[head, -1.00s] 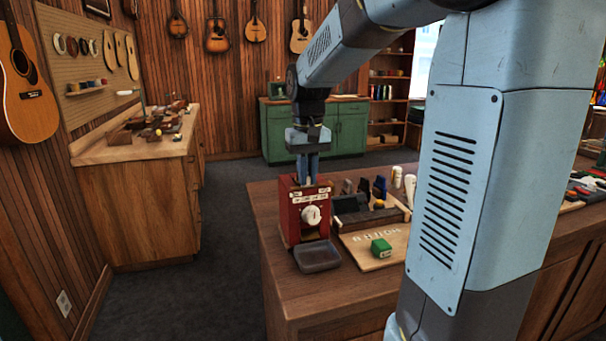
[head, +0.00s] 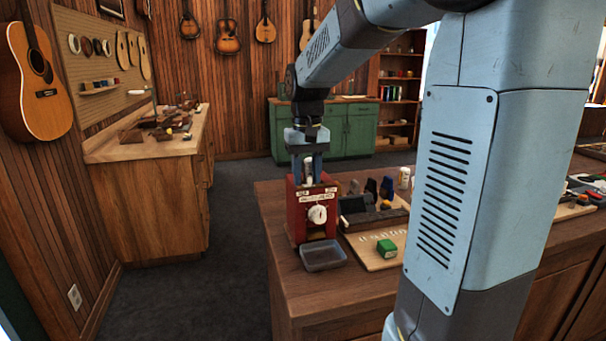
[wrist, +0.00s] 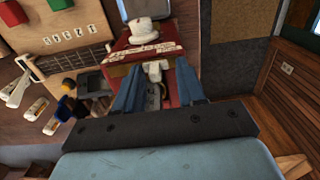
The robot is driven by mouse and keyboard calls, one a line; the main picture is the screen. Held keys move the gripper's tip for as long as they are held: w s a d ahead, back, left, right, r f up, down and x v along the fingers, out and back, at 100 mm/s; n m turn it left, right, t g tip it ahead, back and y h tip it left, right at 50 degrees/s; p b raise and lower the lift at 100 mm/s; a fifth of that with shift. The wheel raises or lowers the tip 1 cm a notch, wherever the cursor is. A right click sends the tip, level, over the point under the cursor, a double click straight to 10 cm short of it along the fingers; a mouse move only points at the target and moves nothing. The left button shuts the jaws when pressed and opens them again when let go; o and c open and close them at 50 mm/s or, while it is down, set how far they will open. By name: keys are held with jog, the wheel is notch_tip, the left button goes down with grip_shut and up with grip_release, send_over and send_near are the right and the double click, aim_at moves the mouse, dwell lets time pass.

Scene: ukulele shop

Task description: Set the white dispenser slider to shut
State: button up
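The red dispenser (head: 297,223) stands on the wooden counter near its left end, with a white round knob (head: 317,214) on its front and white label strips above the knob. In the wrist view, the red dispenser (wrist: 185,82) lies under my gripper, and a small white slider piece (wrist: 154,71) shows on its top, by the label strips. My gripper (head: 307,178) points down over the dispenser's top. In the wrist view its two blue fingers (wrist: 157,82) are apart, one on each side of the white slider. I cannot tell whether either finger touches it. The label words are too small to read.
A grey tray (head: 323,255) sits in front of the dispenser. To its right are a dark rack with several small items, a wooden board (head: 361,246) and a green block (head: 386,248). The floor left of the counter is clear.

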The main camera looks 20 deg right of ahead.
aim_at(307, 176)
notch_tip(307, 176, up, 14)
jog(key=shift+f, duration=0.15)
dwell(0.4)
dwell(0.3)
